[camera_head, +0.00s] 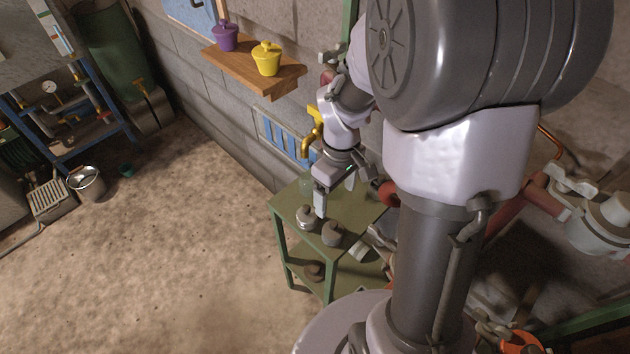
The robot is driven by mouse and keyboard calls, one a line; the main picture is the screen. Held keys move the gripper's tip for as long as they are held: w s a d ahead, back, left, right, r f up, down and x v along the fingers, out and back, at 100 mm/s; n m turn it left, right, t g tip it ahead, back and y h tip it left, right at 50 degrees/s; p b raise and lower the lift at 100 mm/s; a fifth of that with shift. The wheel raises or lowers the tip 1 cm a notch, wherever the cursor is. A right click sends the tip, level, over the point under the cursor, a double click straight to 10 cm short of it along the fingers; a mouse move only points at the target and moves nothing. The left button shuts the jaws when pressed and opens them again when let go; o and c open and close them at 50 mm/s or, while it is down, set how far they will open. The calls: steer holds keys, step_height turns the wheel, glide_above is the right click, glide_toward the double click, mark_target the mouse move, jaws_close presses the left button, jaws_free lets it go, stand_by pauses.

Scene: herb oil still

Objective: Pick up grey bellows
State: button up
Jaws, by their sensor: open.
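A green metal stand (283,204) stands by the block wall, below my arm. Several small grey things are on its top. A pale grey rounded one (306,219) is just left of my fingertips. A darker grey rounded one (332,234) is nearer the stand's front edge. I cannot tell for sure which of these is the grey bellows. My gripper (320,206) points down over the stand top, close above these things. It is open and no object shows in it. My arm hides part of the stand's right side.
A wooden shelf (236,66) on the wall holds a purple pot (225,36) and a yellow pot (266,59). A yellow tap (308,140) juts out near my wrist. A bucket (87,183) stands at left. The floor (150,255) left of the stand is clear.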

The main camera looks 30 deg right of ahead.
mark_target(333, 229)
steer(key=f+b, duration=0.1)
steer(key=f, duration=0.2)
steer(key=f+b, duration=0.2)
steer(key=f, duration=0.2)
steer(key=f+b, duration=0.1)
steer(key=f, duration=0.3)
steer(key=shift+s+a+b, duration=0.1)
steer(key=shift+a+b, duration=0.2)
steer(key=shift+a, duration=0.05)
steer(key=f+b, duration=0.1)
steer(key=f, duration=0.1)
steer(key=f+b, duration=0.2)
steer(key=f, duration=0.1)
steer(key=shift+d+f, duration=0.35)
steer(key=shift+d, duration=0.05)
steer(key=shift+r, duration=0.2)
steer(key=shift+c, duration=0.4)
steer(key=c, duration=1.5)
